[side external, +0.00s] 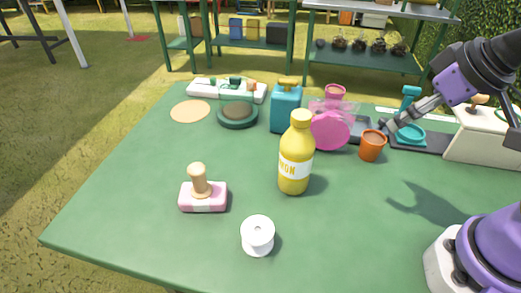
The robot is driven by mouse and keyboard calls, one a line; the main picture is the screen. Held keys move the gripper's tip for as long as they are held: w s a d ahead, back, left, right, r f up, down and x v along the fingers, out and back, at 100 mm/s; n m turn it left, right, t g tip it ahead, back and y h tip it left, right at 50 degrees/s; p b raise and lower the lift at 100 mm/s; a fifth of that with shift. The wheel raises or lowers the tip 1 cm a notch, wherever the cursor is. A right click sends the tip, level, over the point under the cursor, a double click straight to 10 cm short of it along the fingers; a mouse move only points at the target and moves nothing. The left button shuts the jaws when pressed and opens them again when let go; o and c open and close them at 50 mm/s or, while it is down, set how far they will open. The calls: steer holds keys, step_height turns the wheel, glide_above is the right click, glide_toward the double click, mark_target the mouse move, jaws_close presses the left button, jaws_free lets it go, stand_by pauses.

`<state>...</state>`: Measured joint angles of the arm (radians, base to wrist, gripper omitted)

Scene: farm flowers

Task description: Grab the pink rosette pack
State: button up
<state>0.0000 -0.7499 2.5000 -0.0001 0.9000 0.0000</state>
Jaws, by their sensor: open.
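A pink rounded item (330,131) stands at the back centre of the green table, right of the blue bottle and partly behind the yellow bottle. Clear pinkish parts and a pink top show above it; it looks most like the rosette pack, but I cannot tell for sure. My gripper (391,127) comes in from the upper right, over the table's right part. It is open, with nothing seen between its fingers, apart from the pink item and to its right. Its fingertips are small and hard to make out.
A yellow bottle (295,155), blue pump bottle (286,109) and orange cup (372,146) stand around the pink item. A pink-and-white block with a knob (203,195) and white spool (257,235) are in front. The left front of the table (120,205) is clear.

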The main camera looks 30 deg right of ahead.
stand_by(0.3)
steer(key=m+t+y, duration=0.2)
steer(key=m+y, duration=0.7)
steer(key=m, duration=1.4)
glide_toward(328, 124)
steer(key=f, duration=0.2)
steer(key=shift+s+f, duration=0.4)
steer(key=m, duration=0.1)
steer(key=d+m+t, duration=0.1)
steer(key=shift+d+m+y, duration=0.1)
steer(key=shift+m+y, duration=0.3)
steer(key=shift+w+f+m, duration=0.1)
steer(key=shift+w+m, duration=0.15)
steer(key=shift+m, duration=0.05)
steer(key=shift+t, duration=0.3)
steer(key=x, duration=0.4)
steer(key=shift+w+a, duration=0.15)
steer(key=shift+a, duration=0.2)
steer(key=x, duration=0.5)
steer(key=shift+w, duration=0.35)
steer(key=c, duration=1.1)
